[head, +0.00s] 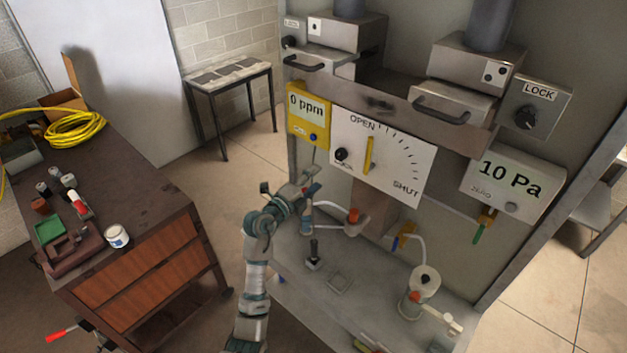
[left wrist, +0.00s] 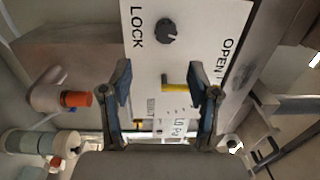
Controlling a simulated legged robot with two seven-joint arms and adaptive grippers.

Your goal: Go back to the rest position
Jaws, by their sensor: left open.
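My left arm reaches up from the bottom middle of the head view. Its left gripper (head: 292,190) is open and empty, in front of and below the white OPEN/SHUT panel (head: 408,165). In the left wrist view the two blue-grey fingers (left wrist: 165,92) stand apart, with nothing held between them. Beyond them is the white panel with a black LOCK knob (left wrist: 166,32) and a yellow lever (left wrist: 175,86). In the head view the lever (head: 369,155) points nearly straight up toward OPEN. My right gripper is not in view.
A yellow box reading 0 ppm (head: 308,115) and a gauge reading 10 Pa (head: 512,182) flank the panel. A grey bench (head: 330,315) with a white canister (head: 425,285) lies below. A cluttered wooden workbench (head: 150,205) stands left. Floor shows between them.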

